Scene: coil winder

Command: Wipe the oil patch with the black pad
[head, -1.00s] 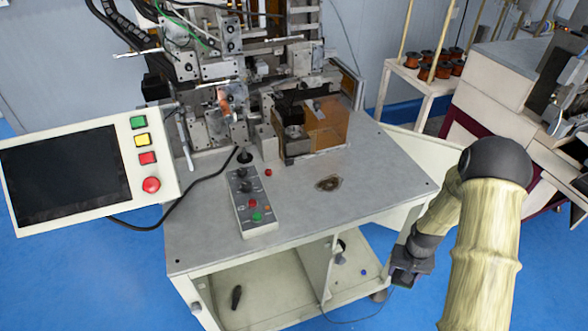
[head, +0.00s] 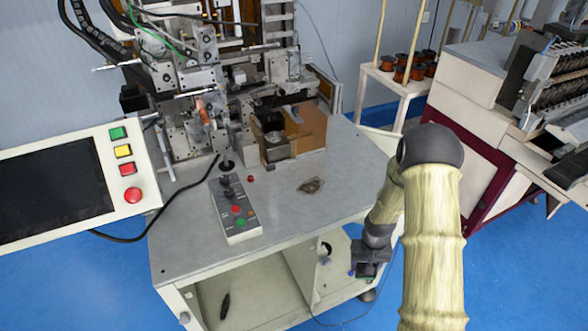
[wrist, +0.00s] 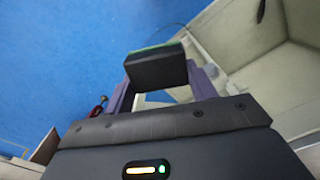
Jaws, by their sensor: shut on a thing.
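The oil patch (head: 311,186) is a small dark brown stain on the grey machine table (head: 330,165), right of the control box. My gripper (head: 364,270) hangs low in front of the table's right side, below the table top and apart from the patch. In the wrist view the fingers are shut on the black pad (wrist: 156,68), a dark block with a green strip along its top edge. In the head view the pad is too small and dark to tell from the gripper.
A control box (head: 234,208) with buttons stands left of the patch, and a small red knob (head: 250,179) lies near it. The winding machine and an amber block (head: 305,130) stand behind. A screen panel (head: 60,190) is at the left. The table around the patch is clear.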

